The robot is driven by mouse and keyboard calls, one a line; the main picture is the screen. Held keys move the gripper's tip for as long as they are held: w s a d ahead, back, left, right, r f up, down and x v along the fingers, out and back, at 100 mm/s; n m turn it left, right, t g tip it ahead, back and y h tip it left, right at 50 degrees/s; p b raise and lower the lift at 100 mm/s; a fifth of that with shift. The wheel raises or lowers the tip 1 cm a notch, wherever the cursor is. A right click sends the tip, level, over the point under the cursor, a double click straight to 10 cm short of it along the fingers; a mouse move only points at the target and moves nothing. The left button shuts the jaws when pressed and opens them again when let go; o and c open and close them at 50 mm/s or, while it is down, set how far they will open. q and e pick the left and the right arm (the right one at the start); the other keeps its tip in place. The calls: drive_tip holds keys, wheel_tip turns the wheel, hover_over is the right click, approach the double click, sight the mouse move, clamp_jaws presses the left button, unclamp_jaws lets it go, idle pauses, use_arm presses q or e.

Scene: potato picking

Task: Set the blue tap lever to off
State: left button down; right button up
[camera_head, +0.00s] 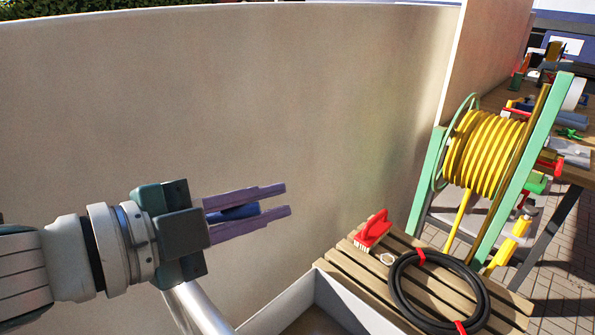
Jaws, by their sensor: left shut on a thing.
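My left gripper (287,199) reaches in from the left, with its two purple-grey fingers pointing right. It is shut on the blue tap lever (238,212), a short blue piece lying between the fingers close to the palm. Only part of the lever shows; the fingers and palm hide the rest. The tap body is not clearly seen, so the lever's setting cannot be told. My right gripper is not in view.
A pale curved wall (250,90) stands behind. A slatted wooden bench (400,292) at lower right bears a red brush (372,231) and a coiled black hose (398,294). A yellow hose reel (485,152) stands at right. A pale open-topped box (345,290) is below.

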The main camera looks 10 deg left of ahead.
use_arm(q)
drive_tip(key=w+a+n+t+y+b, duration=0.2)
drive_tip(key=w+a+n+t+y, duration=0.1)
drive_tip(key=n+y, duration=0.4)
drive_tip(key=shift+w+a+t+y, duration=0.4)
drive_tip(key=shift+w+a+y, duration=0.5)
drive_tip(key=shift+w+y, duration=0.15)
drive_tip(key=c, duration=0.9)
unclamp_jaws()
drive_tip(key=shift+o, duration=0.2)
